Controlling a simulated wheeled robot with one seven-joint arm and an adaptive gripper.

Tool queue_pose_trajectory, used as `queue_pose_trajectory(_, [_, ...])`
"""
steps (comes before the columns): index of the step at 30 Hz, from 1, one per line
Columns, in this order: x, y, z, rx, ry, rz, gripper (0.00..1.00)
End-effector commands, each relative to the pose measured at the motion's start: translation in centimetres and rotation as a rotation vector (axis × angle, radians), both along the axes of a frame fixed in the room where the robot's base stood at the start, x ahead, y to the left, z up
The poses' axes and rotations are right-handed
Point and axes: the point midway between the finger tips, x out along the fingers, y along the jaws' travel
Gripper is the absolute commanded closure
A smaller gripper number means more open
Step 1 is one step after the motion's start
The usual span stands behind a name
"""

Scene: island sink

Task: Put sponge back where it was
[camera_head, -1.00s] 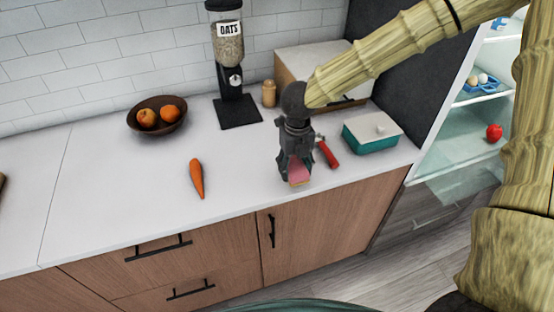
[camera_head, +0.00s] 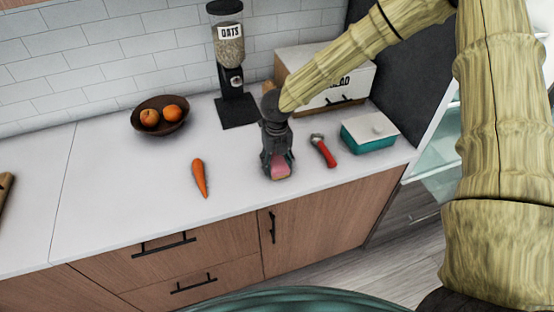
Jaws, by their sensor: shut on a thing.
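The sponge (camera_head: 281,171) is a small block, pink with a yellowish edge. It is between the fingers of my gripper (camera_head: 278,170), which points down and is shut on it. The gripper is over the front part of the white counter (camera_head: 120,213), between the carrot and the red-handled tool. I cannot tell whether the sponge touches the counter. Part of the sponge is hidden by the fingers.
An orange carrot (camera_head: 200,178) lies to the left. A red-handled tool (camera_head: 323,151) and a teal box with a white lid (camera_head: 369,133) are to the right. Behind stand a fruit bowl (camera_head: 160,116), an oats dispenser (camera_head: 231,65) and a bread box (camera_head: 325,78). The counter's left part is mostly clear.

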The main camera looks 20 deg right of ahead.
Motion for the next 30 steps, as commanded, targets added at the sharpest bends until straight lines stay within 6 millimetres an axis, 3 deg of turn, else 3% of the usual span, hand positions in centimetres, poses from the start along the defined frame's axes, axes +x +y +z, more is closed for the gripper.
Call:
queue_pose_trajectory(11, [0.0,0.0,-0.4,-0.001,-0.001,0.001,0.71])
queue_pose_trajectory(12, [0.0,0.0,-0.4,-0.001,-0.001,0.001,0.45])
queue_pose_trajectory(15, [0.0,0.0,-0.4,-0.001,-0.001,0.001,0.28])
queue_pose_trajectory(30, [0.1,0.0,0.6,0.0,-0.003,0.0,0.28])
